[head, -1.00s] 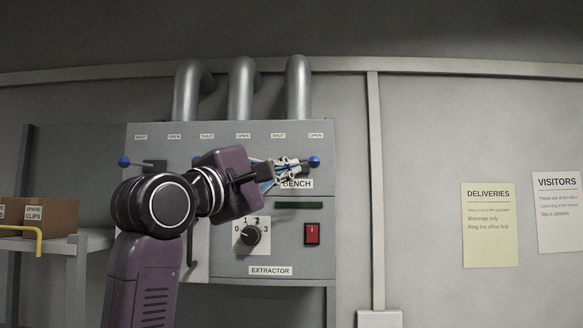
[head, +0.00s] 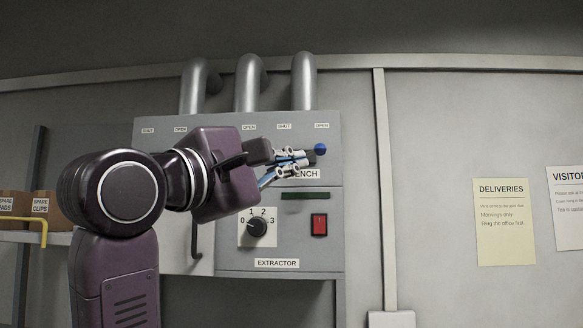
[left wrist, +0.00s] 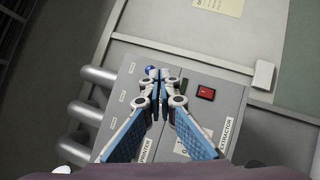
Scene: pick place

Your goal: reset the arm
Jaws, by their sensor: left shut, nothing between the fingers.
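My left gripper (head: 303,160) is in front of the upper right of the grey extractor panel (head: 330,225), with its fingers pointing right. It is shut and empty, and its fingertips meet in the left wrist view (left wrist: 157,76). Just right of the fingertips in the head view is a lever's blue knob (head: 320,149), below the right OPEN label. The knob also shows by the tips in the left wrist view (left wrist: 149,69). I cannot tell whether they touch. My left arm hides the other levers. My right gripper is not in view.
Below the gripper are a black dial (head: 257,227), a red switch (head: 319,225) and a dark green strip (head: 305,196). Grey pipes (head: 304,82) rise behind the panel. Boxes (head: 48,208) stand on a shelf at left. The wall to the right holds notices (head: 504,222).

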